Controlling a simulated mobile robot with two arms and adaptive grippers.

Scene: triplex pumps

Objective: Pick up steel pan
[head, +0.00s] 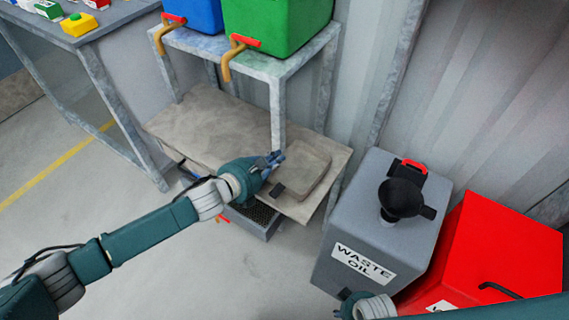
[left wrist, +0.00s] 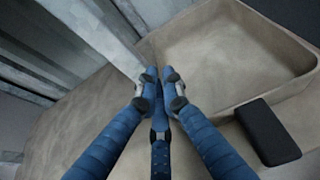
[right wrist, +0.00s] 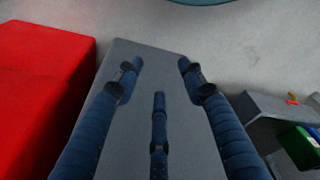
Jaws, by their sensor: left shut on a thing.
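The steel pan (head: 305,168) is a shallow grey-brown tray with raised walls and a black block (head: 278,189) at its near side. It sits on the right part of the low shelf. In the left wrist view the pan (left wrist: 240,55) fills the upper right, with the black block (left wrist: 267,132) below its near rim. My left gripper (head: 275,160) is at the pan's left edge, its fingers (left wrist: 157,75) closed together on the rim. The exact contact is hidden by the fingertips. My right gripper (right wrist: 160,70) is open and empty, beside the grey waste oil container.
The low shelf board (head: 205,125) lies under a rack holding blue (head: 193,15) and green (head: 275,25) containers. A rack leg stands close behind my left gripper. The waste oil container (head: 385,220) and a red container (head: 490,255) stand at right. A dark crate (head: 258,217) sits below the shelf.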

